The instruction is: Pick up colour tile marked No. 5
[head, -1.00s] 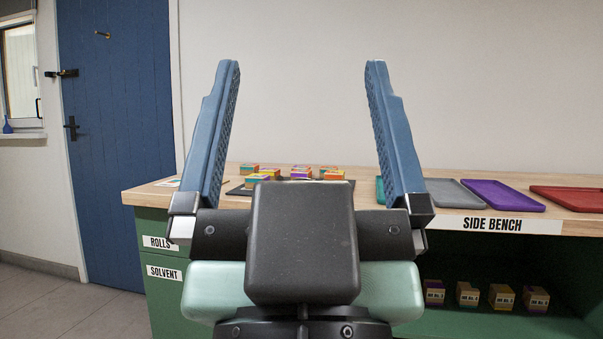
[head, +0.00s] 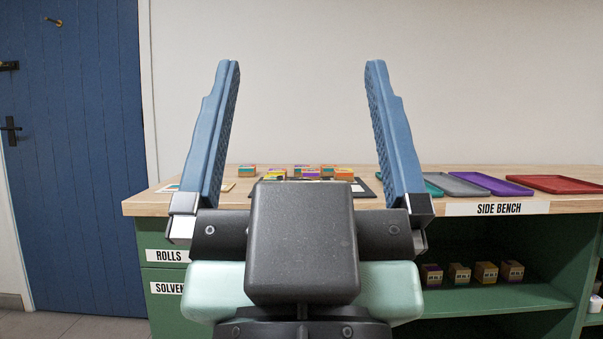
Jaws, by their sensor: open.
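My gripper (head: 302,75) is open and empty, its two blue fingers raised wide apart in front of the side bench. Several small colour tiles (head: 344,173) sit between the fingers in the picture, on and around a dark mat (head: 366,190) on the wooden bench top (head: 470,207). They have wooden sides and coloured tops. Their numbers are too small to read, so I cannot tell which is No. 5. My gripper's body hides part of the mat and the bench front.
Teal, grey (head: 452,186), purple (head: 491,183) and red (head: 562,184) trays lie to the right on the bench. Several labelled wooden blocks (head: 485,272) stand on the shelf below. Drawers marked ROLLS (head: 167,255) and SOLVENT are at left. A blue door (head: 75,150) stands further left.

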